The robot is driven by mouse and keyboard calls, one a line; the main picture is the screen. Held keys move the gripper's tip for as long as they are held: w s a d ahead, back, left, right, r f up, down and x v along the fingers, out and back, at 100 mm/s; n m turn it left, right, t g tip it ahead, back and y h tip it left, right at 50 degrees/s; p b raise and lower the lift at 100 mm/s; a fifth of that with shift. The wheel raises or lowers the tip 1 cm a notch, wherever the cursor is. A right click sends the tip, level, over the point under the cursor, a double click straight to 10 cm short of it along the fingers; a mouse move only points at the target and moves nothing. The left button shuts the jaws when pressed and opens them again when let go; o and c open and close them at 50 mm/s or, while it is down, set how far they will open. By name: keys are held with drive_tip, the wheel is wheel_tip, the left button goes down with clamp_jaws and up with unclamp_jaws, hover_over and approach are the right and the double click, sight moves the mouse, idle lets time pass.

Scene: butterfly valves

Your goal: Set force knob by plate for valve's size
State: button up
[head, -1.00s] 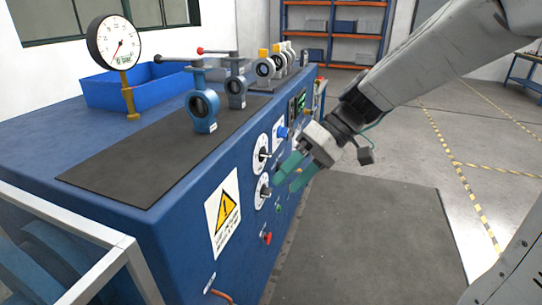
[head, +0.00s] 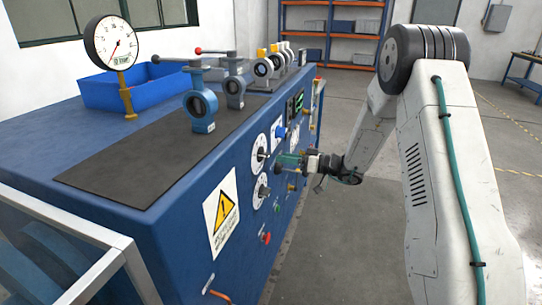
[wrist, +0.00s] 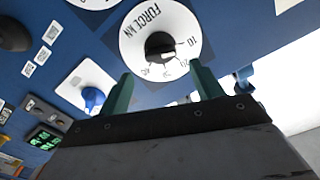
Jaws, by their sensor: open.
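A white dial marked FORCE kN (wrist: 132,38) with a black knob (wrist: 160,46) fills the top middle of the wrist view. My gripper (wrist: 158,72) is open, with its two green fingers either side of the knob's lower edge and apart from it. In the head view my gripper (head: 279,160) is close to the blue panel, beside two white dials, upper (head: 259,142) and lower (head: 261,201). A blue-grey valve (head: 201,125) with a black handle stands on the bench mat. A darker valve (head: 235,101) stands behind it. No plate lettering is readable on the valves.
A blue knob (wrist: 94,97) on a white plate and a green display (wrist: 46,138) are near the force dial. A red button (head: 265,238) is low on the panel. A pressure gauge (head: 110,42) and a blue bin (head: 150,88) are on the bench. The floor right of the bench is free.

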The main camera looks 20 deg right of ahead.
sight(270, 155)
drive_tip(key=x, duration=0.6)
drive_tip(key=c, duration=1)
